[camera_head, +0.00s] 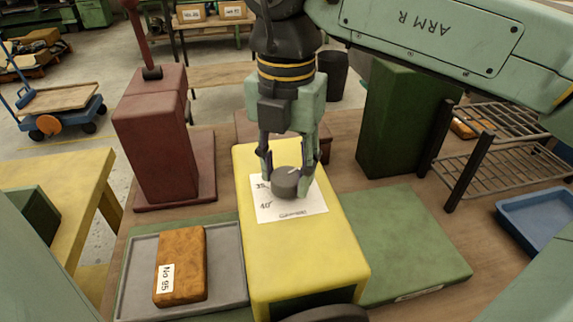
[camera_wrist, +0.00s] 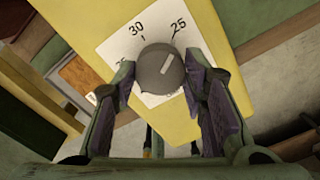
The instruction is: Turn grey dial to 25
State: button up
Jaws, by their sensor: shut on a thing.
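The grey dial (camera_head: 287,182) is a round knob on a white scale card on top of the yellow box (camera_head: 262,262). My gripper (camera_head: 286,178) comes down from above with one finger on each side of the dial, shut on it. In the wrist view the dial (camera_wrist: 160,69) sits between the two fingers. It has a pale pointer mark near its upper right edge, aimed roughly towards the printed 25 (camera_wrist: 178,24). The printed 30 (camera_wrist: 136,28) is to the left of it. Whether the mark lines up exactly with 25 I cannot tell. Other numbers are partly hidden.
A grey tray (camera_head: 228,290) with an orange-brown block (camera_head: 181,265) lies left of the yellow box. A dark red machine (camera_head: 155,135) stands behind left, a green block (camera_head: 403,120) behind right. A flat green slab (camera_head: 412,245), wire rack (camera_head: 490,160) and blue tray (camera_head: 538,222) are on the right.

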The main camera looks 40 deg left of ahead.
aim_at(286, 175)
dwell(0.4)
jog(key=o, duration=1.2)
jog(key=shift+c, duration=0.2)
notch_tip(286, 175, up, 8)
jog(key=shift+f, duration=0.2)
jog(key=shift+f, duration=0.1)
